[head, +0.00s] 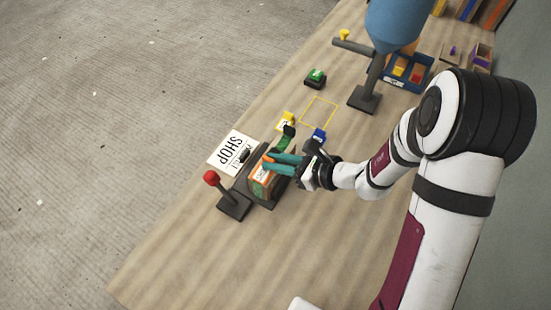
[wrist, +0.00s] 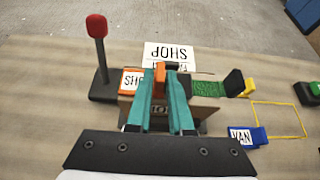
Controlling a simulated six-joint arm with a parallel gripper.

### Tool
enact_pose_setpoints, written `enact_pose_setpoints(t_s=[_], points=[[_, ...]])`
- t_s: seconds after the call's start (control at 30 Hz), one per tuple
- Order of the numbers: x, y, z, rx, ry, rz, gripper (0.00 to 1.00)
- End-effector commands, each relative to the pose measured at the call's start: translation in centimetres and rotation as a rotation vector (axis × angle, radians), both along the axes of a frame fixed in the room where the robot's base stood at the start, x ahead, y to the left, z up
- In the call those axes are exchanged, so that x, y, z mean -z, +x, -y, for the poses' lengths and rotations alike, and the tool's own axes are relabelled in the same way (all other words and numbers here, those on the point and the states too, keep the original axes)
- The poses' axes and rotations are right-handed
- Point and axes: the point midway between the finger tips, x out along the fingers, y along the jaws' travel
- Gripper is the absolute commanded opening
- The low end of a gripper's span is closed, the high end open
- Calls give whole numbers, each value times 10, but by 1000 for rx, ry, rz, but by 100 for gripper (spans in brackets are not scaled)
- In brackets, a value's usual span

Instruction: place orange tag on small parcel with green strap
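My gripper (wrist: 165,72) has teal fingers and is over a small brown parcel (wrist: 206,106), which also shows in the head view (head: 262,187). The fingertips are closed around the upright orange part of the orange tag (wrist: 160,74). A green strap (wrist: 206,90) extends right from the parcel towards a black block (wrist: 234,82).
A red-knobbed lever (wrist: 97,26) stands left of the parcel. A "SHOP" card (head: 235,152) lies behind it. A blue "VAN" tag (wrist: 247,137), a yellow tag (head: 288,119) and a yellow outline (head: 318,112) are to the right. A green button (head: 316,76) is farther back.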

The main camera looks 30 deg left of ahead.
Motion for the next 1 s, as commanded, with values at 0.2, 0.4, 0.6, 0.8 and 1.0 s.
enact_pose_setpoints(t_s=[0.2,0.4,0.6,0.8,1.0], points=[[0,0,0,0,0,0,42],[-2,0,0,0,0,1,42],[-20,1,30,5,1,3,42],[-47,1,78,6,0,4,42],[-60,0,103,3,0,1,42]])
